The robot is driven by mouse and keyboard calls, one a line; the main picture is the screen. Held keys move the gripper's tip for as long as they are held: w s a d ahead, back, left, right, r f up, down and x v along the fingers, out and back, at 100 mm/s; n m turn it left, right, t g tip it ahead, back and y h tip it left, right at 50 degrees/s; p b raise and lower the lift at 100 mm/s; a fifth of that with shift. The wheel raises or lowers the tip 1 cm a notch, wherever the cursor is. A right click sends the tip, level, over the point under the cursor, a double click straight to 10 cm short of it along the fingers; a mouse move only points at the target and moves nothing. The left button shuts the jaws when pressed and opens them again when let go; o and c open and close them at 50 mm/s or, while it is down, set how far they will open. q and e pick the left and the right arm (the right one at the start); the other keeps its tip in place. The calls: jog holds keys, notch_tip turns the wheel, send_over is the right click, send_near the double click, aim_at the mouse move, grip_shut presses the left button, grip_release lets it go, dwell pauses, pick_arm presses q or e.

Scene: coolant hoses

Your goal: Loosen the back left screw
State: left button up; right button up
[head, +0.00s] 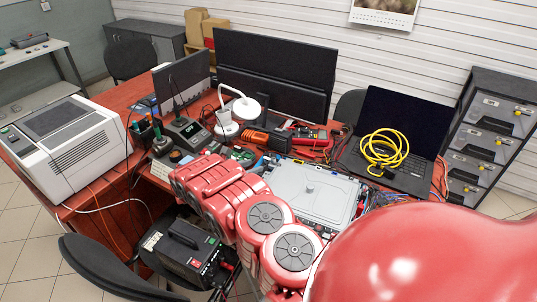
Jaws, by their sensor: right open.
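A flat grey metal unit (312,190) lies on the red desk, with small fittings and cables along its edges. Its back left corner is close to my right gripper (262,162). The back left screw is too small to make out here. My right gripper is small and partly lost among the tools behind my red arm; it is open, and I see nothing held in it. I cannot tell whether it touches the unit. My red arm hides the unit's left front side. My left gripper is not in view.
A yellow coiled cable (384,152) lies on an open laptop (398,140) to the right. A white lamp (243,108), an orange-and-black tool (268,139) and a red meter (308,137) crowd the area behind the unit. A white printer-like box (75,145) stands at left.

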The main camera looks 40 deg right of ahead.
aim_at(272, 160)
jog(key=b+x, duration=0.2)
jog(key=x, duration=0.1)
jog(key=b+x, duration=0.1)
jog(key=x, duration=0.2)
jog(key=b+x, duration=0.2)
jog(key=x, duration=0.1)
jog(key=shift+f+b, duration=0.3)
jog(key=shift+f, duration=0.05)
jog(key=shift+w+d+b, duration=0.1)
jog(key=shift+d+b, duration=0.4)
jog(key=shift+d, duration=0.15)
grip_shut()
